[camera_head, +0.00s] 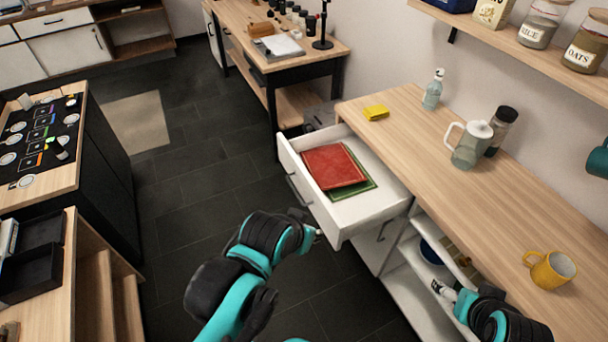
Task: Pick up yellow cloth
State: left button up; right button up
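A small yellow folded cloth (376,113) lies on the wooden counter (425,130), near its far left end, behind the open drawer. It looks like a flat block, and I cannot make out its folds. My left gripper (313,232) is beside the lower front corner of the open drawer, well away from the yellow cloth. Its fingers are small and partly hidden, so I cannot tell if they are open. My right gripper (442,289) is low in front of the open shelves under the counter, far from the cloth. Its finger opening is unclear.
The white drawer (372,210) is pulled out and holds a red cloth (333,166) over a green one (362,188). A spray bottle (432,92), glass jug (471,147), dark-lidded jar (501,130) and yellow mug (550,269) stand on the counter.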

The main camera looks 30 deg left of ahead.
aim_at(378, 111)
jog(key=i+j+z, duration=0.1)
jog(key=z, duration=0.25)
jog(key=i+j+z, duration=0.1)
jog(key=j+z, duration=0.4)
jog(key=z, duration=0.2)
jog(key=i+j+z, duration=0.1)
jog(key=j, duration=0.55)
jog(key=i+j+z, duration=0.1)
jog(key=j, duration=0.5)
jog(key=i+j+z, duration=0.15)
jog(key=j, duration=0.5)
jog(key=k, duration=0.05)
